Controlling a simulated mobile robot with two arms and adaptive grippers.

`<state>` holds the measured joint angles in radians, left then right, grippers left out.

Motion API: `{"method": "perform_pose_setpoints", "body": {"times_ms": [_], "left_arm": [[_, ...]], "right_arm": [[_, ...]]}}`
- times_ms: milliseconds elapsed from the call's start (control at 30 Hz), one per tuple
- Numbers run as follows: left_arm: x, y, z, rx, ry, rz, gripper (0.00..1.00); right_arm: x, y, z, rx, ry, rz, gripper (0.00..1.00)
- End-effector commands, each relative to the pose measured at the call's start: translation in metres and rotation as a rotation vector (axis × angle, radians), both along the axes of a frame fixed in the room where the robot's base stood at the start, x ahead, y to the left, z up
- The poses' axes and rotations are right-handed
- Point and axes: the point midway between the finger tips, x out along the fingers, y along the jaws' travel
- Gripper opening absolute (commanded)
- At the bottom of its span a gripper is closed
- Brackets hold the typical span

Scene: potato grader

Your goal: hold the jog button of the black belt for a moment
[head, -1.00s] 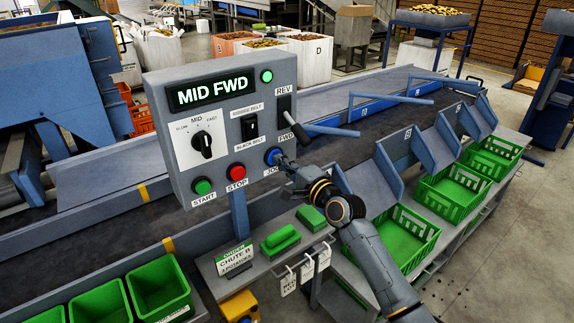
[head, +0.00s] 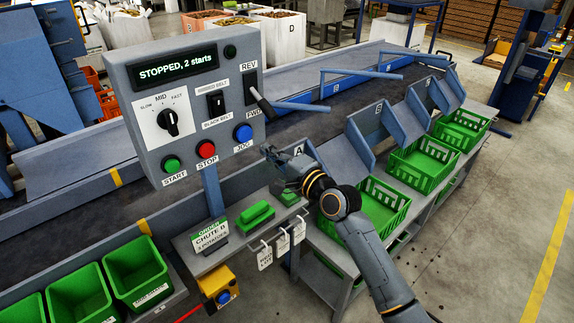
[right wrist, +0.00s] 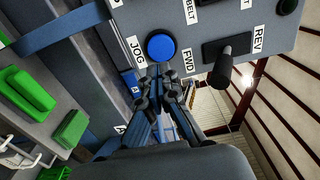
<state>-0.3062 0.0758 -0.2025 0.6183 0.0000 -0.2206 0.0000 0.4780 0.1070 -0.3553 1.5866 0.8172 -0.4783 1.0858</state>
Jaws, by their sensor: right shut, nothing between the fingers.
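The grey control panel (head: 185,95) stands over the conveyor, and its display (head: 177,68) reads "STOPPED, 2 starts". The blue jog button (head: 243,132) is at the panel's lower right, and it also shows in the right wrist view (right wrist: 160,47). My right gripper (head: 268,152) is shut and empty, its tips just off the panel to the lower right of the jog button. In the right wrist view the fingertips (right wrist: 160,73) point at the button with a small gap. The belt selector (head: 216,103) sits between the labels "RIBBED BELT" and "BLACK BELT". My left gripper is out of view.
The red stop button (head: 206,149) and green start button (head: 172,164) sit left of jog. The direction lever (head: 260,103) slants down toward FWD, close above my gripper. A shelf with green blocks (head: 257,215) is below. Green crates (head: 383,207) stand at right.

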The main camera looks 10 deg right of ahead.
Motion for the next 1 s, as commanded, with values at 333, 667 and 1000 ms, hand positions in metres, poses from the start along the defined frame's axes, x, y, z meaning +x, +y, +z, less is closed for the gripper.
{"method": "perform_pose_setpoints", "body": {"times_ms": [333,667,1000], "left_arm": [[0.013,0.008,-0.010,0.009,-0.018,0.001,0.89],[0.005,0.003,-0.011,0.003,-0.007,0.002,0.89],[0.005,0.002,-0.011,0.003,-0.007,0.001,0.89]], "right_arm": [[-0.039,-0.030,-0.002,-0.001,0.001,-0.002,0.00],[-0.045,-0.034,0.000,-0.001,0.002,-0.001,0.00],[-0.044,-0.033,0.000,-0.001,0.002,-0.001,0.00]]}}
